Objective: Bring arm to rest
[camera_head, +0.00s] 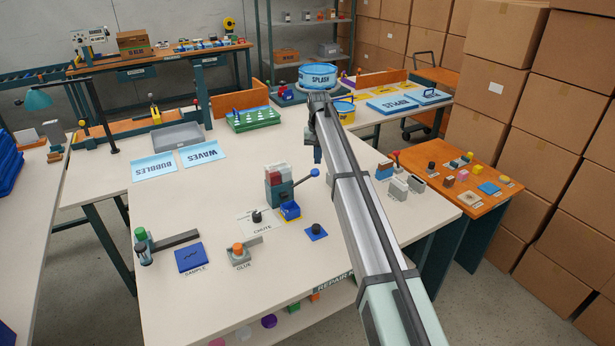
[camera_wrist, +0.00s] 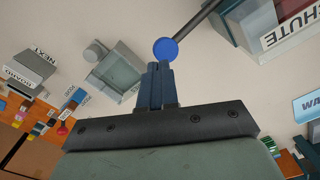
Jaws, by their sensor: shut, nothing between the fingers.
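My arm reaches from the lower right of the head view up over the white table. My gripper (camera_head: 317,158) hangs down from its far end, fingers pointing at the table. In the wrist view the two dark blue fingers (camera_wrist: 157,84) are together with nothing between them. The blue ball (camera_head: 314,173) on the lever of the chute machine (camera_head: 279,189) shows just below the fingertips in the head view. In the wrist view the ball (camera_wrist: 165,49) is right beyond the fingertips; I cannot tell whether they touch it.
The white table (camera_head: 190,290) carries a glue button (camera_head: 238,255), a sample pad (camera_head: 190,259) and a green tray (camera_head: 253,119). Small blocks and fixtures (camera_head: 398,188) stand right of my arm. An orange side table (camera_head: 478,205) and stacked boxes (camera_head: 490,100) are at the right.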

